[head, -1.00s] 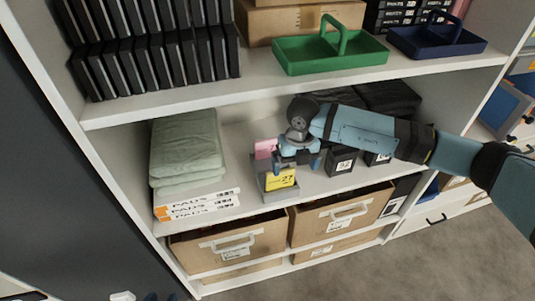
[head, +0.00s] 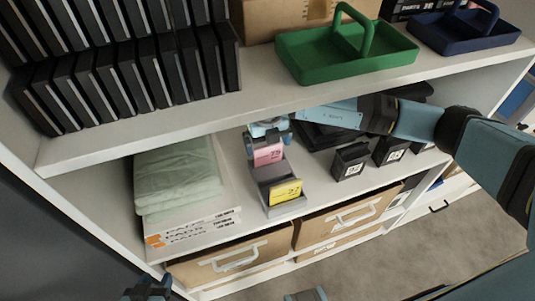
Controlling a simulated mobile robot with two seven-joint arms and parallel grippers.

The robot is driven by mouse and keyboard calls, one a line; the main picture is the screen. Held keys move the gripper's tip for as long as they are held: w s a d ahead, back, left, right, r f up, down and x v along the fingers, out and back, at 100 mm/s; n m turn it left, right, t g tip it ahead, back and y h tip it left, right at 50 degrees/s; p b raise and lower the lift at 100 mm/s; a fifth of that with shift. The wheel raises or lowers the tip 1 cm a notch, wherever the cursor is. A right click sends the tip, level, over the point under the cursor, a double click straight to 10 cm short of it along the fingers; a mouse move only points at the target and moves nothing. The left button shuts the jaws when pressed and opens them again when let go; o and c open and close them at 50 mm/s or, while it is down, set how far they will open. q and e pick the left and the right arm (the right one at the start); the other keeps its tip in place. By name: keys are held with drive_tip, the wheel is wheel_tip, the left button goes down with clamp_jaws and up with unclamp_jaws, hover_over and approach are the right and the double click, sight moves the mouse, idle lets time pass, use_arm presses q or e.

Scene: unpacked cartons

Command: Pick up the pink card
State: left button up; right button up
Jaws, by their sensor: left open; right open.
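The pink card (head: 267,155) stands in the back of a small grey card holder (head: 264,174) on the middle shelf. A yellow card (head: 285,192) stands in front of it in the same holder. My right gripper (head: 269,138) is open at the top of the pink card, with a finger near each side of it. Whether the fingers touch the card I cannot tell. My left gripper (head: 148,288) is low at the bottom left, away from the shelf's cards.
Folded green cloths (head: 178,172) lie left of the holder. Small black boxes (head: 350,161) stand to its right. The upper shelf (head: 290,95) overhangs, bearing a green caddy (head: 345,52) and black cases (head: 130,80). Cardboard bins (head: 235,258) sit below.

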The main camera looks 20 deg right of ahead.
sight(268, 152)
wheel_tip(268, 152, down, 4)
drive_tip(key=shift+f, duration=0.25)
drive_tip(key=shift+d, duration=0.1)
drive_tip(key=c, duration=0.6)
